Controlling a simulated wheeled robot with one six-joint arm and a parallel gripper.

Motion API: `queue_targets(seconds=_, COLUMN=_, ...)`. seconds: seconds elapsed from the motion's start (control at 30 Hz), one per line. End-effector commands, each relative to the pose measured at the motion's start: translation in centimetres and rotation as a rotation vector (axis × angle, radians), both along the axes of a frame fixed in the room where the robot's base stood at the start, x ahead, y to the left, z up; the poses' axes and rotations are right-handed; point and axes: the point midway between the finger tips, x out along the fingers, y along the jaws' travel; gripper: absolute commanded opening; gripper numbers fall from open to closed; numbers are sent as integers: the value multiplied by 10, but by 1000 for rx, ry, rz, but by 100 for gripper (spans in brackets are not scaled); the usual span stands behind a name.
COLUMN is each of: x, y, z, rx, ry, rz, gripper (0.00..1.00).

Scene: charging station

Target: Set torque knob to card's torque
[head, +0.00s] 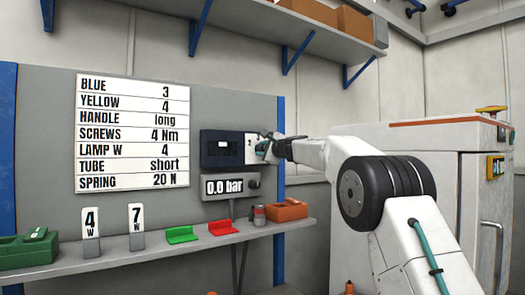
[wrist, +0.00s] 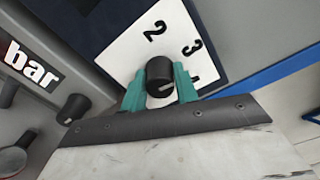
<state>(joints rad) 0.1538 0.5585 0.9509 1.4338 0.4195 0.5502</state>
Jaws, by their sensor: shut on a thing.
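The card (head: 132,134) on the grey panel reads "SCREWS 4 Nm" among its lines. The torque knob (wrist: 159,70) is black and round, with a short pale mark, and sits on a white dial plate (wrist: 125,58) showing 2, 3 and a further partly hidden figure. My gripper (wrist: 160,88) is shut on the knob, its teal fingers on either side of it. The pale mark points right, toward the partly hidden figure; its exact setting is hard to tell. In the head view my gripper covers the knob at the right of the dark torque unit (head: 221,149).
Below the unit is a "0.0 bar" display (head: 224,187) with a small black knob (wrist: 73,108) close to my gripper. The shelf (head: 150,253) holds number signs, green and red pieces, a can and an orange bin (head: 287,209). A white cabinet (head: 430,150) stands right.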

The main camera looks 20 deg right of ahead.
Motion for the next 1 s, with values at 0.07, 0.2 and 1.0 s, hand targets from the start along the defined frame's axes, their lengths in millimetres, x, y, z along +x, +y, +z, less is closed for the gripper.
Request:
queue_targets(seconds=0.07, x=0, y=0, z=-2, rx=70, ry=21, rz=1, gripper=7)
queue_targets(seconds=0.2, x=0, y=0, z=-2, rx=198, ry=55, rz=0, gripper=7)
queue_targets(seconds=1.0, x=1, y=0, z=-2, rx=812, ry=221, rz=0, gripper=7)
